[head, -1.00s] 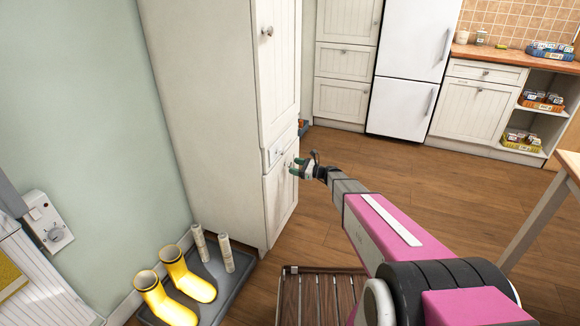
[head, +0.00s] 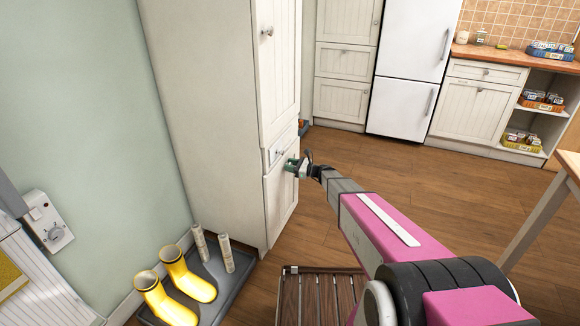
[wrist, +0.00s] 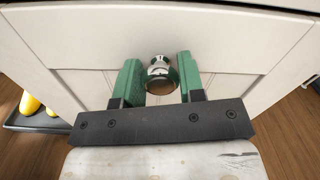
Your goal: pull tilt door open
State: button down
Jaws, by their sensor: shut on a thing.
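The tall white cabinet (head: 205,110) stands against the green wall in the head view. Its lower door (head: 279,208) looks closed, lying flush with the cabinet front. My gripper (head: 292,165) is at the upper part of this door. In the wrist view a round shiny metal knob (wrist: 159,66) sits on the white panelled front, between the two green fingers of my gripper (wrist: 160,77). The gripper is shut on the knob. In the head view the knob is hidden by the gripper.
A grey tray (head: 238,262) with yellow boots (head: 188,277) stands beside the cabinet. A slatted wooden piece (head: 320,298) is on the floor below my arm. A table (head: 540,210) is at right. The wooden floor (head: 420,185) between is clear.

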jog(key=s+d+f+y, duration=0.1)
jog(key=s+d+f, duration=0.2)
jog(key=d, duration=0.7)
jog(key=s+d+f+t+y, duration=0.1)
jog(key=s+d+f, duration=0.3)
jog(key=d, duration=0.5)
jog(key=shift+d+f+y, duration=0.4)
jog(key=shift+s, duration=0.1)
jog(key=c, duration=0.7)
grip_release()
jog(key=v, duration=1)
jog(key=shift+s+d+f, duration=0.1)
jog(key=shift+d+f, duration=0.05)
jog(key=shift+d, duration=0.15)
